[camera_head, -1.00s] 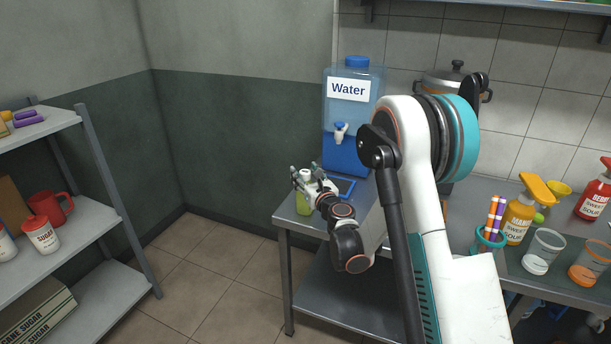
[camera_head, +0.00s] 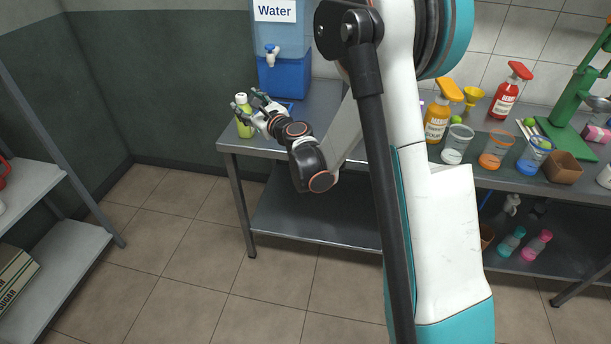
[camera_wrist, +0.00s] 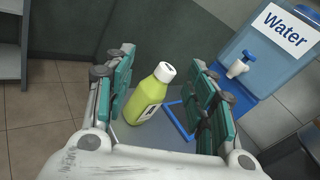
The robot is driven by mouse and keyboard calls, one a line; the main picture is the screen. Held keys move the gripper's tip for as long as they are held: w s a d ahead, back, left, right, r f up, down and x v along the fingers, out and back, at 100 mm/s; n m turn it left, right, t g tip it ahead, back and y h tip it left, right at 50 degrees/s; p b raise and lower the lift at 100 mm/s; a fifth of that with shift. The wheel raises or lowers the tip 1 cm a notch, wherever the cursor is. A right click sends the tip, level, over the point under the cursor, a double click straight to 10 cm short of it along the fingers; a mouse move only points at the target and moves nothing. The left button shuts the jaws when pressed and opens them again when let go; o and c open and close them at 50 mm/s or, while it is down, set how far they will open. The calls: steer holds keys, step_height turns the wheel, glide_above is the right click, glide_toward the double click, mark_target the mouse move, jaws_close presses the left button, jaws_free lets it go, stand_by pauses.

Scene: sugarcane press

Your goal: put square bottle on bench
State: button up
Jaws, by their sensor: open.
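The square bottle (camera_wrist: 147,98) is yellow-green with a white cap and a dark-edged label. In the wrist view it stands on the bench (camera_wrist: 180,140) between my open gripper fingers (camera_wrist: 166,92), with space visible on its right side. In the head view the bottle (camera_head: 244,118) is at the left end of the metal bench (camera_head: 318,113), near its corner. My gripper (camera_head: 250,104) is beside it with fingers spread. The head view does not clearly show whether a finger touches the bottle.
A blue water dispenser (camera_head: 284,72) stands behind the bottle, with a blue frame (camera_wrist: 178,122) in front of it. Orange (camera_head: 437,122) and red (camera_head: 506,95) sauce bottles and several cups are on the right of the bench. A grey shelf (camera_head: 62,262) stands at left; floor between is clear.

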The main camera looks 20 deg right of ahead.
steer(key=s+a+r+n+g+y, duration=0.1)
steer(key=s+a+r+n+g, duration=0.2)
steer(key=s+n, duration=0.5)
steer(key=s+a+r+n+g, duration=0.25)
steer(key=s+r+n, duration=0.25)
steer(key=s+n, duration=0.3)
steer(key=s+d+f+n+g+h, duration=0.2)
steer(key=s+n, duration=0.4)
steer(key=s, duration=0.7)
steer(key=s+d+f+n+g+h, duration=0.2)
steer(key=s+d+n, duration=0.3)
steer(key=s, duration=0.9)
steer(key=f+n+h, duration=0.1)
steer(key=n, duration=0.1)
steer(key=shift+s+f+n, duration=0.3)
